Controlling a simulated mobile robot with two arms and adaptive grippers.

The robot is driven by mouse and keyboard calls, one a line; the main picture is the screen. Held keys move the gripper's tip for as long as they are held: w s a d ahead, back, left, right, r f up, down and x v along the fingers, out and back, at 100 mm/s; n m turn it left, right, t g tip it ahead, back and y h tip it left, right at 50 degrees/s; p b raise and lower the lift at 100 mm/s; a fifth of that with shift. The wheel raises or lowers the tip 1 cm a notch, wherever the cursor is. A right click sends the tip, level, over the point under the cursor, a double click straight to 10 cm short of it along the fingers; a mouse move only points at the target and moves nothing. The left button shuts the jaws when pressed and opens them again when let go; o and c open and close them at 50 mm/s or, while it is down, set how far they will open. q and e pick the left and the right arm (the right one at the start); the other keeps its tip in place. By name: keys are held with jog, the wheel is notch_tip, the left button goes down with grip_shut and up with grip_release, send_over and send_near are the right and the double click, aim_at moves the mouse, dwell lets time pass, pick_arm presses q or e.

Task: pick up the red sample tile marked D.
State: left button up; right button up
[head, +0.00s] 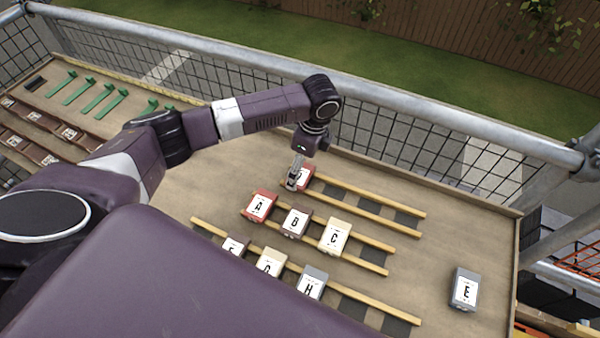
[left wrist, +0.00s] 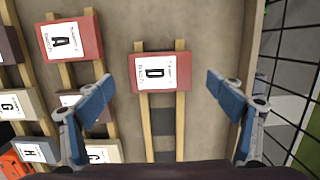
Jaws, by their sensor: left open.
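The red tile marked D (head: 306,178) lies at the upper left end of the farthest pair of wooden battens, partly hidden by my left gripper (head: 296,174) in the head view. In the left wrist view the D tile (left wrist: 160,60) lies flat across two battens, its white label facing up. My left gripper (left wrist: 160,84) is open, its blue-grey fingers spread to either side of the tile in the picture, with nothing between them. I see no contact with the tile. My right gripper is not in view.
Another red tile marked A (head: 260,206) lies nearby, beside dark tile B (head: 295,222) and cream tile C (head: 334,237). A lower row includes grey tile H (head: 312,283). Grey tile E (head: 465,289) lies alone at right. A mesh railing (head: 400,140) borders the table's far side.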

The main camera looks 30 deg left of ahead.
aim_at(300, 176)
pick_arm(q)
jog(key=shift+a+f, duration=0.2)
jog(key=shift+f, duration=1.05)
jog(key=c, duration=1.4)
jog(key=shift+r, duration=0.1)
